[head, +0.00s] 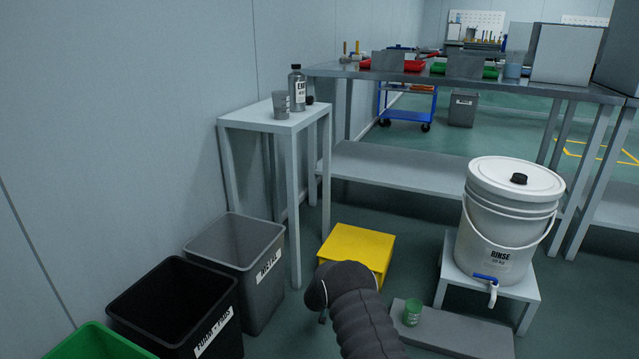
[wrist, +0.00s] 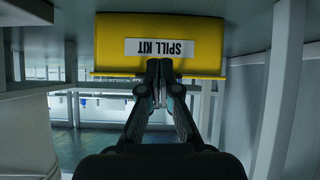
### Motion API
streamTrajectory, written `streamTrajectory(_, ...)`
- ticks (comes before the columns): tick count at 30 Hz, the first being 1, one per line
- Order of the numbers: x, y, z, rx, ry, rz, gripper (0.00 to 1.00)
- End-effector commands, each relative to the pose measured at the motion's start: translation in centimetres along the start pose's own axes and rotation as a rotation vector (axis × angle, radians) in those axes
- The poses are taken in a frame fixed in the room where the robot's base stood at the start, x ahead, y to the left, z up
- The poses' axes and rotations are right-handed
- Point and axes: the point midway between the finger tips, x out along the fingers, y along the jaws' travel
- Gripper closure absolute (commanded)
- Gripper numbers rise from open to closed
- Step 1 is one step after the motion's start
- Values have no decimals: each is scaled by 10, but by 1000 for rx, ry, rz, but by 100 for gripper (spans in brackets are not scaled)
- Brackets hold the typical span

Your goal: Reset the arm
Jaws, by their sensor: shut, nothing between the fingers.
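My gripper (wrist: 158,82) shows in the wrist view with its two dark fingers together and nothing between them. The wrist picture is upside down. Behind the fingertips is a yellow box (wrist: 205,32) with a white label reading "SPILL KIT" (wrist: 160,47). I cannot tell the gap between the fingertips and the box. In the head view my dark arm comes up from the bottom edge, just in front of the yellow box (head: 357,246) and covering its lower front. The gripper's fingers are mostly hidden behind the arm there.
A small grey table (head: 262,120) with a bottle (head: 297,92) and cup (head: 281,106) stands behind, left. Black (head: 172,308) and grey (head: 240,262) bins line the left wall. A rinse bucket (head: 508,215) on a stand (head: 447,268) and a green cup (head: 412,313) are right.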

Motion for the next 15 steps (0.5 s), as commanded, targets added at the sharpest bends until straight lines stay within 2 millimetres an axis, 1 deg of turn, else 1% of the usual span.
streamTrajectory(3, 0, 5, 0, -157, -2, 23, 100)
streamTrajectory(5, -1, 14, 8, -246, -26, 52, 100)
streamTrajectory(8, -5, 38, 41, -389, -114, 111, 100)
streamTrajectory(9, -9, 49, 56, -445, -159, 134, 100)
streamTrajectory(11, -21, 64, 66, -516, -221, 163, 100)
streamTrajectory(12, -31, 74, 69, -560, -262, 181, 100)
streamTrajectory(14, -49, 89, 67, -618, -325, 202, 100)
streamTrajectory(15, -64, 99, 64, -652, -369, 214, 100)
